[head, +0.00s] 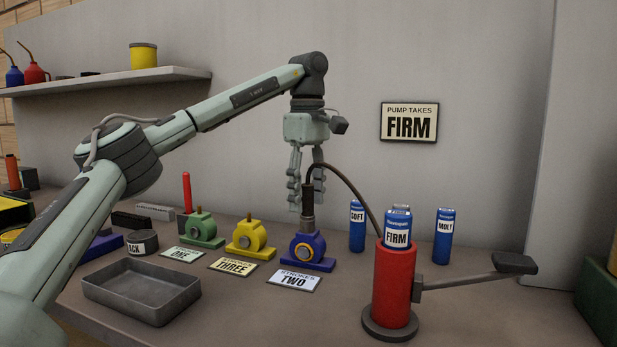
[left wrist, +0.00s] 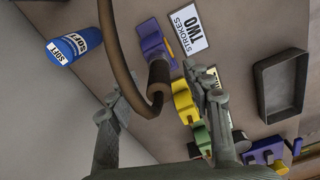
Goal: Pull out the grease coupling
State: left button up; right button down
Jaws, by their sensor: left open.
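The grease coupling (head: 308,212) is a dark upright cylinder at the end of the hose (head: 345,178), standing on top of the blue bearing block (head: 308,250) behind the card "STROKES TWO" (head: 293,281). My left gripper (head: 306,203) points down over it with fingers open, one on either side. In the left wrist view the coupling (left wrist: 159,76) shows between the spread fingers of the left gripper (left wrist: 160,92), with a gap on both sides. The hose curves away from its top. My right gripper is in neither view.
The red grease pump (head: 392,290) with a "FIRM" cartridge (head: 398,232) and a long lever stands front right. "SOFT" (head: 357,228) and "MOLY" (head: 444,238) cartridges stand behind. Yellow (head: 250,238) and green (head: 201,229) blocks stand left. A grey tray (head: 142,292) lies front left.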

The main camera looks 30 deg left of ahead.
aim_at(307, 215)
pick_arm(q)
jog(key=shift+f, duration=2.05)
jog(key=shift+c, duration=0.3)
jog(key=shift+r, duration=0.1)
grip_shut()
